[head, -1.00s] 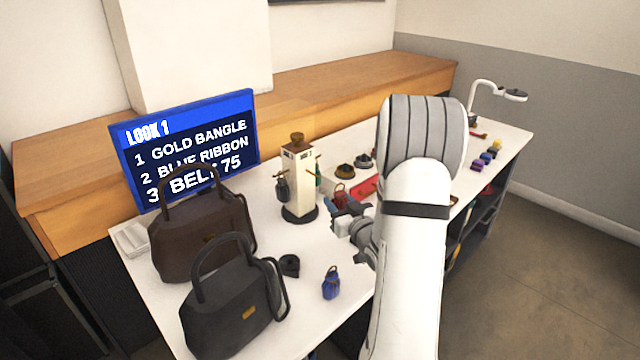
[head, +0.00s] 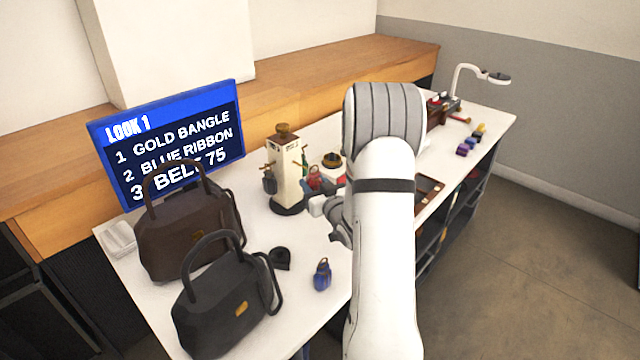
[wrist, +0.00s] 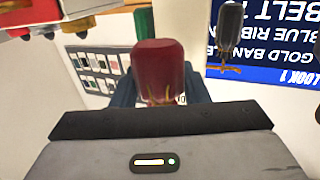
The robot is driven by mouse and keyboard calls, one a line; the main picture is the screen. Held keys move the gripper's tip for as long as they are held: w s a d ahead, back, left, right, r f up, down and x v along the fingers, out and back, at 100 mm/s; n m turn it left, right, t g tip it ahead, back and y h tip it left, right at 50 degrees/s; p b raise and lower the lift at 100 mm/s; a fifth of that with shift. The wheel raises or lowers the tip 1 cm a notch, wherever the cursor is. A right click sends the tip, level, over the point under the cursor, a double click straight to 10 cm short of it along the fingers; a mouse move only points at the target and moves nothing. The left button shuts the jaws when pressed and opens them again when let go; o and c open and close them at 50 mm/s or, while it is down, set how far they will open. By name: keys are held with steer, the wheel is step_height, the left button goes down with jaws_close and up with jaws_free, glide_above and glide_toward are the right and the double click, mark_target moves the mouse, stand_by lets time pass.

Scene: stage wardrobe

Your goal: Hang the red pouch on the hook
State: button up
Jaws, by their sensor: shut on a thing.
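The red pouch (head: 314,176) is held in my gripper (head: 323,190) just right of the white hook stand (head: 287,178). In the wrist view the red pouch (wrist: 160,68) sits between my two dark blue-grey fingers, which are shut on it. A grey pouch (head: 269,183) hangs on the stand's left side and a green one (head: 304,166) on its right side. In the wrist view, which shows the scene upside down, the green pouch (wrist: 143,22) is partly behind the red one and the grey pouch (wrist: 230,28) is at the right. The pouch's loop is not clear.
A brown handbag (head: 185,230), a black handbag (head: 225,310), a dark coiled belt (head: 280,259) and a blue pouch (head: 322,275) stand on the white table. A blue screen (head: 170,140) is behind the bags. My arm hides part of the table's right side.

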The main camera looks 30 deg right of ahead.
mark_target(297, 175)
steer(key=w, duration=0.1)
steer(key=w+a, duration=0.1)
steer(key=w, duration=0.2)
steer(key=shift+w+a+f, duration=0.2)
steer(key=shift+a+f, duration=0.15)
steer(key=shift+a, duration=0.05)
steer(key=shift+b, duration=0.7)
stand_by(0.3)
steer(key=o, duration=1)
steer(key=shift+w+f, duration=0.3)
steer(key=shift+f, duration=0.05)
steer(key=shift+o, duration=0.2)
